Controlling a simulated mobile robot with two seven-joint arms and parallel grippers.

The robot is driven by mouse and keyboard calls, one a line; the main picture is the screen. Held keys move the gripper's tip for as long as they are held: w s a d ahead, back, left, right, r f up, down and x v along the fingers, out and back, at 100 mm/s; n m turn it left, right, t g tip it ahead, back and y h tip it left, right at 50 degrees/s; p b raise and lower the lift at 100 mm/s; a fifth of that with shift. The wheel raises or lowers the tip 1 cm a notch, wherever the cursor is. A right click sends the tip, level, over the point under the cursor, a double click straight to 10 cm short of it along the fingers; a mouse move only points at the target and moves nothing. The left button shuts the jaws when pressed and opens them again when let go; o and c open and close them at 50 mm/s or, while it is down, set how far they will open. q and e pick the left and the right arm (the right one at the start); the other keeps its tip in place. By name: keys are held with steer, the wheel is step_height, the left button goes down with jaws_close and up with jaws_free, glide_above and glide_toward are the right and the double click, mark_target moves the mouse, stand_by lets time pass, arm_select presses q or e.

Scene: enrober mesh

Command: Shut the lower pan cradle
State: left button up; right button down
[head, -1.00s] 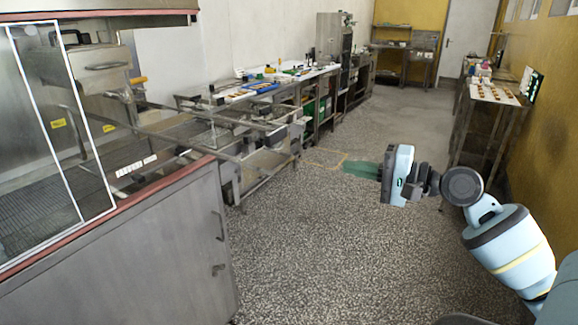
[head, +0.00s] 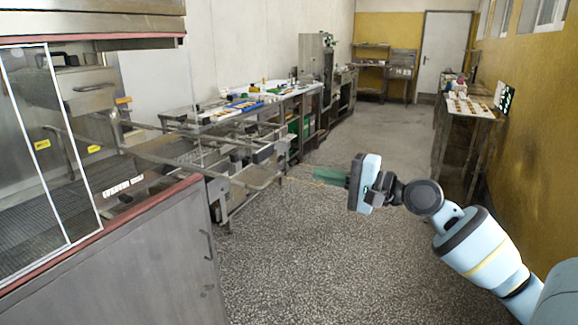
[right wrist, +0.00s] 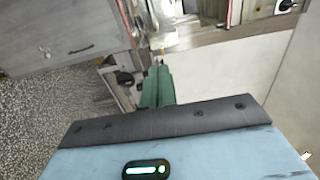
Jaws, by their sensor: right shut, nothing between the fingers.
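A steel-rail framework (head: 240,168) juts from the enrober's outfeed end in the head view, left of my right gripper. I take the pan cradle to be part of it; I cannot tell the lower cradle from the other rails or how far it stands out. My right gripper (head: 330,176) has green fingers, held together and empty, pointing left towards the framework's outer end. It looks apart from the rails. In the right wrist view the fingers (right wrist: 158,85) point away from the camera, with metal parts behind them. My left gripper is not in view.
The enrober's grey cabinet (head: 130,260) with a red edge and clear guard fills the left. A long bench (head: 250,105) with trays runs along the back wall. A narrow table (head: 468,108) stands at the right wall. The speckled floor (head: 300,250) between is clear.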

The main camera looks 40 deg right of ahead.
mark_target(276, 164)
steer(key=p+x, duration=0.1)
steer(key=x, duration=0.6)
steer(key=shift+r, duration=0.15)
steer(key=shift+p+x, duration=0.3)
steer(key=shift+x, duration=0.7)
